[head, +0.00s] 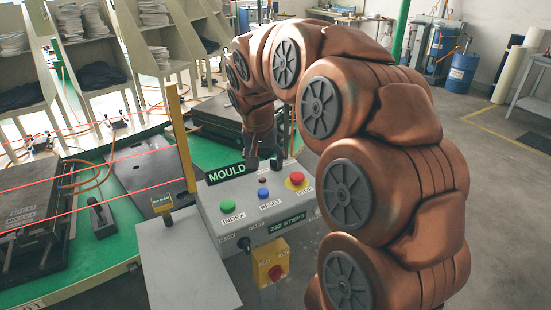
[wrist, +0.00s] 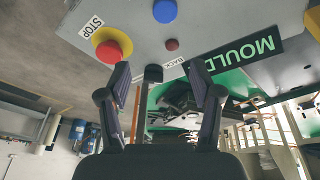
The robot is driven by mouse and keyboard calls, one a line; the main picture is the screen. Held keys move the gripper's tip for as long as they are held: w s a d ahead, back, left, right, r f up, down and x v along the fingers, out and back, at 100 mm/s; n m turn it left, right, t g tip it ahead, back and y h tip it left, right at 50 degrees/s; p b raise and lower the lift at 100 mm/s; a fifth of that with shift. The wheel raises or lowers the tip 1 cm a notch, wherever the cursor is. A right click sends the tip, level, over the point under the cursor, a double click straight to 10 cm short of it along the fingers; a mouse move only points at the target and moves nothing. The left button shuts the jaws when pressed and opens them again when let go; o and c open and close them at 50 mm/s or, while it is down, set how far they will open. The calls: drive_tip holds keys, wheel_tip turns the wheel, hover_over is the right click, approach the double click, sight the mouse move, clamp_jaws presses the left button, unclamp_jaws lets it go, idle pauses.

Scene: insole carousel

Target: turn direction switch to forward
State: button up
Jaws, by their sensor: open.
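The grey control box (head: 225,203) stands at the carousel's edge. A black direction switch (wrist: 153,73) shows on its panel in the wrist view, beside a label reading BACK (wrist: 174,63). A forward label is not readable, and I cannot tell which way the switch is set. My gripper (wrist: 160,85) is open, with one finger on each side of the switch in the wrist view and a gap to both. In the head view my gripper (head: 263,150) points down at the panel's far edge, and the switch is hard to make out there.
The panel carries a green INDEX button (head: 228,206), a blue RESET button (head: 263,194), a small dark red button (head: 262,180) and a red STOP button (head: 297,178) close to my gripper. A yellow post (head: 181,140) stands left. Open floor lies right.

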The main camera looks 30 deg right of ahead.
drive_tip(key=w+d+r+m+h, duration=0.1)
drive_tip(key=w+d+m, duration=0.1)
drive_tip(key=w+d, duration=0.35)
drive_tip(key=shift+t, duration=0.4)
drive_tip(key=shift+s+p+x, duration=0.15)
drive_tip(key=shift+p+x, duration=0.35)
drive_tip(key=shift+x, duration=1.4)
drive_tip(key=shift+s+p+x, duration=0.15)
drive_tip(key=shift+p+x, duration=0.3)
drive_tip(key=shift+x, duration=1.45)
drive_tip(key=shift+d, duration=0.1)
drive_tip(key=c, duration=1.1)
